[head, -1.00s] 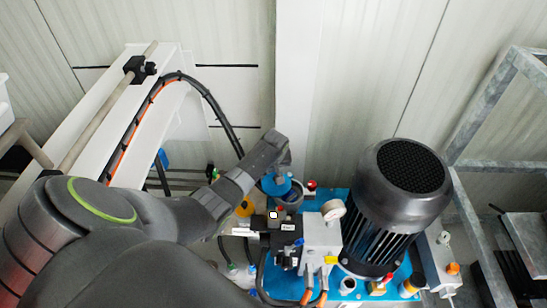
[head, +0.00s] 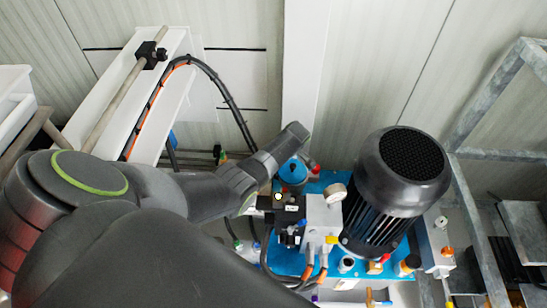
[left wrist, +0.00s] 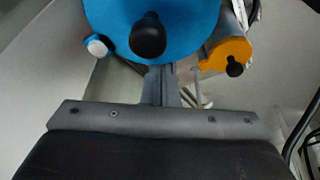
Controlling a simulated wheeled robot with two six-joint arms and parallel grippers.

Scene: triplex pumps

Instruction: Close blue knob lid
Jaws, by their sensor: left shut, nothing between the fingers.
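My right gripper is not in view.
A large dark motor (head: 400,175) stands right of the lid, and a pressure gauge (head: 336,191) sits between them. A yellow-orange cap (left wrist: 228,55) with a small black knob is beside the lid. A grey metal frame (head: 487,95) stands at the right.

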